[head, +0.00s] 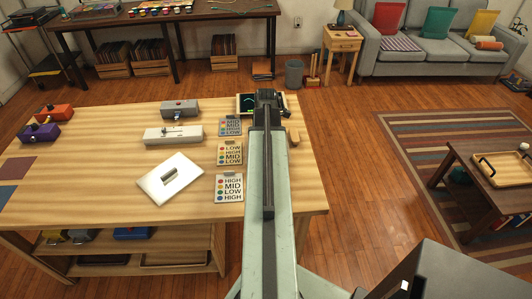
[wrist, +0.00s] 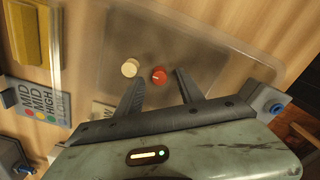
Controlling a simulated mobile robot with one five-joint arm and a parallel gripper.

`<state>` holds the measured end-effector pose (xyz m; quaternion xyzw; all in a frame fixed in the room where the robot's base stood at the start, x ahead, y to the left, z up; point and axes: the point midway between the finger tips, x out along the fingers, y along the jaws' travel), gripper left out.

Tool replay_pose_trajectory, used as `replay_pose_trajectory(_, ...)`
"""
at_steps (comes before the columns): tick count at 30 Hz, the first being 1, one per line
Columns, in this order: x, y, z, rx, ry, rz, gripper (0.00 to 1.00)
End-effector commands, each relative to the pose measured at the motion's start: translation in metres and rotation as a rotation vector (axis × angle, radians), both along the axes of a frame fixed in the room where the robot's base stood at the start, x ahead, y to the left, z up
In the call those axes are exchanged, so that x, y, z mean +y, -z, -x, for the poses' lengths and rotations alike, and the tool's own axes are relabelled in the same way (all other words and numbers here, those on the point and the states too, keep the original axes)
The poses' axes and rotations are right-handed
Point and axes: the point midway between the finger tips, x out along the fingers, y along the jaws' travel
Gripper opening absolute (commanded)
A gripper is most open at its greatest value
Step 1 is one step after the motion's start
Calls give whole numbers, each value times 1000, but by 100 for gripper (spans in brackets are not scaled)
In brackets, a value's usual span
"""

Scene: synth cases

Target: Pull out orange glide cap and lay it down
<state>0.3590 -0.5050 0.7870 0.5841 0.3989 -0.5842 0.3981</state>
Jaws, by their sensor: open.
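In the wrist view, a round red cap (wrist: 159,75) with a small pale mark lies in or under a clear, see-through tray or cover (wrist: 205,50). A cream round cap (wrist: 130,68) is just left of it. No clearly orange cap shows there. My gripper (wrist: 161,82) is open, its two dark fingers apart, with the red cap near the gap between their tips; I cannot tell the height between them. In the head view, my arm hides the gripper and these caps. An orange box (head: 54,112) with a dark part on top stands at the table's far left.
A purple box (head: 38,133), a grey box (head: 180,109), a white box (head: 174,134) and a white plate with a grey handle (head: 170,182) are on the wooden table (head: 100,190). Cards (head: 229,188) with words and coloured dots lie left of my arm.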

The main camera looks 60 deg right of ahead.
Motion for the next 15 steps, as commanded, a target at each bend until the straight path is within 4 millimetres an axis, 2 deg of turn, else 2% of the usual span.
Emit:
replay_pose_trajectory(5,0,-18,0,0,0,0,45)
replay_pose_trajectory(15,0,-76,1,0,0,0,45)
